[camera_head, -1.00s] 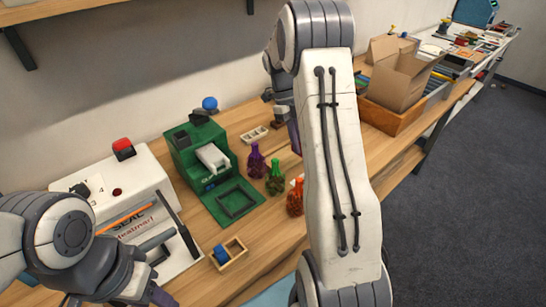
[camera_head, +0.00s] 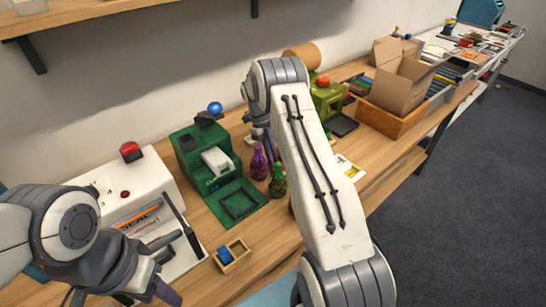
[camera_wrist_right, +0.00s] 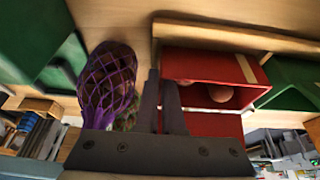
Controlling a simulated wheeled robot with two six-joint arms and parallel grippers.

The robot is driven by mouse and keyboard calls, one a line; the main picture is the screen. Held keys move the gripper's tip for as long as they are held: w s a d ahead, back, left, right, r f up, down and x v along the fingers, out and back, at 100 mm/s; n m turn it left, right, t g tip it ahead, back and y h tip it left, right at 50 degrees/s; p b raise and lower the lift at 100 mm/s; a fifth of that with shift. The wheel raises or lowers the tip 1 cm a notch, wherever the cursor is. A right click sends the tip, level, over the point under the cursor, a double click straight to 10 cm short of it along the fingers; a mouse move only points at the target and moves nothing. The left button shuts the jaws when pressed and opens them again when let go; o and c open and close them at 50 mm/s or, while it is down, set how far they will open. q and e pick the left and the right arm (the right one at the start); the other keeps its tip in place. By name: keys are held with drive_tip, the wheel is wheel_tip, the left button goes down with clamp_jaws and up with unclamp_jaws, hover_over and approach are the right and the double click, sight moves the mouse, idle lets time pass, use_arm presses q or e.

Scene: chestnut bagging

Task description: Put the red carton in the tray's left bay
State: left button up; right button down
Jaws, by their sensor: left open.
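The red carton (camera_wrist_right: 205,65) shows in the right wrist view, its open side showing brown round things inside. I cannot make it out in the head view. My right gripper (camera_wrist_right: 162,98) has its dark fingers close together at the carton's left edge; whether they hold it is unclear. In the head view that gripper is mostly behind my right arm. My left gripper (camera_head: 155,290) is open at the lower left, apart from the tray.
A purple net bag (camera_wrist_right: 108,85) is left of the right fingers. A green bag (camera_head: 277,181) stands near it on the table. A green machine (camera_head: 203,152) and white sealer (camera_head: 125,190) stand left. A cardboard box (camera_head: 402,78) in a wooden crate stands at the back right.

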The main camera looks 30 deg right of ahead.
drive_tip(key=shift+f, duration=0.15)
drive_tip(key=c, duration=1.3)
unclamp_jaws()
drive_tip(key=shift+r, duration=0.25)
drive_tip(key=shift+w+r, duration=0.2)
drive_tip(key=shift+r, duration=0.05)
drive_tip(key=shift+b+v, duration=0.3)
drive_tip(key=shift+v, duration=5.35)
